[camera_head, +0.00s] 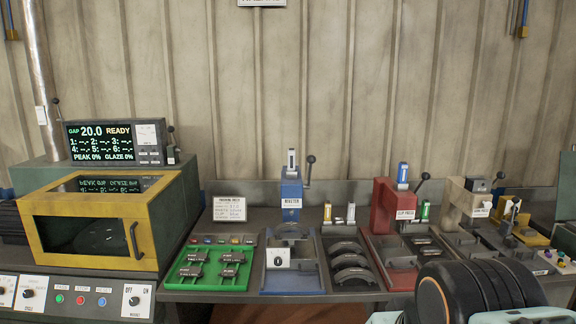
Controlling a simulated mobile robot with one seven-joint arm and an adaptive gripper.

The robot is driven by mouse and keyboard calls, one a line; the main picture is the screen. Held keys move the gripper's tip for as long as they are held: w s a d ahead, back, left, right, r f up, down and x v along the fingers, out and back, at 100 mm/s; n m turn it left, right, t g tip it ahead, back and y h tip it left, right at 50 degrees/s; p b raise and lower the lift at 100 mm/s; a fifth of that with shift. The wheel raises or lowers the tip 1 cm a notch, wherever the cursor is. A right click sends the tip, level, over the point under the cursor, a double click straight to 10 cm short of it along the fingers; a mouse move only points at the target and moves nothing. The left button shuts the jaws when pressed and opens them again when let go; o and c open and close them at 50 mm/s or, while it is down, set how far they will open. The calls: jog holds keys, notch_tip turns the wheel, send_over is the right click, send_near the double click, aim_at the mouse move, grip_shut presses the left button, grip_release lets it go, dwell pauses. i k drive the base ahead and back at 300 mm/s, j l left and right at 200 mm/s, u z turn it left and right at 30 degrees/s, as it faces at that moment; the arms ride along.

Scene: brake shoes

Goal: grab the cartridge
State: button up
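Several small cartridge-like pieces stand on the bench, and I cannot tell which one the task means. A white-and-grey one (291,160) sits upright on top of the blue riveter (291,192). A blue one with a white label (402,173) sits upright on top of the red clip press (384,203). Another green-labelled one (425,211) stands right of the red press. Part of my arm fills the bottom right; my gripper is not visible.
A yellow-framed oven (50,250) stands at the left under a display reading READY (115,143). A green tray (222,274) holds several dark pads. Curved shoes lie in a dark rack (326,242). A beige press (462,200) stands at right. My arm hides the front right bench.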

aim_at(290, 152)
jog(key=i+j, duration=0.75)
